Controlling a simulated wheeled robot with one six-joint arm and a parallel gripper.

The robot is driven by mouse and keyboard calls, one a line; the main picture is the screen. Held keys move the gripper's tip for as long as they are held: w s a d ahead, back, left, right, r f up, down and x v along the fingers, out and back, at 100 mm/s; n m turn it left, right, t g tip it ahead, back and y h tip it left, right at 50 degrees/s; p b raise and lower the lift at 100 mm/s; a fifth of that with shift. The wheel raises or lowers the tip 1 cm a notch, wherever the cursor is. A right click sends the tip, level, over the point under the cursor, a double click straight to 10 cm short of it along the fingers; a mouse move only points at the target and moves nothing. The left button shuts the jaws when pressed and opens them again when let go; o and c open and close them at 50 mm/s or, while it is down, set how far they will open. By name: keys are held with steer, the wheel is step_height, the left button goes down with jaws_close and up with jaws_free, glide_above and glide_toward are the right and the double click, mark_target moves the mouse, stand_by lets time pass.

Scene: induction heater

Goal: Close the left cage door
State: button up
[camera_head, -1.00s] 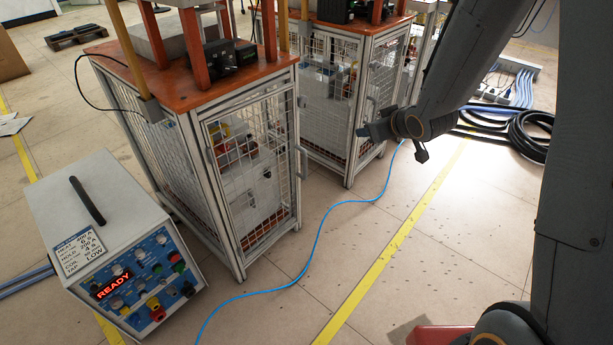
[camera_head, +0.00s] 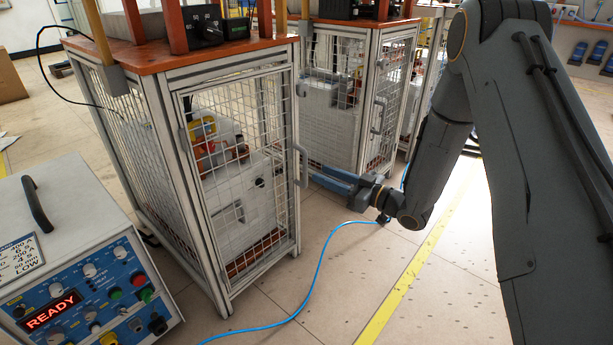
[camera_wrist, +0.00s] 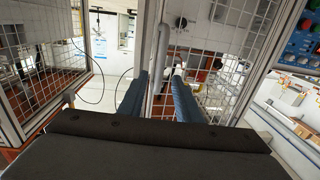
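The left cage (camera_head: 152,146) is a metal frame with wire mesh under an orange top. Its mesh door (camera_head: 240,150) faces me and looks nearly in line with the frame; I cannot tell whether it is fully shut. A grey vertical handle (camera_head: 303,166) is on the door's right edge. My gripper (camera_head: 328,177) is just right of this handle, with its blue fingers pointing at it. In the wrist view, the two fingers of my gripper (camera_wrist: 159,92) are apart, with the grey handle (camera_wrist: 163,50) showing between them. Contact with the handle is not clear.
A second mesh cage (camera_head: 336,58) stands behind to the right. A control box (camera_head: 70,235) with a red READY display is at the front left. A blue cable (camera_head: 318,275) lies on the floor. The floor right of the yellow line (camera_head: 410,285) is clear.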

steer(key=b, duration=0.2)
glide_above(305, 183)
steer(key=shift+w, duration=0.3)
jaws_close()
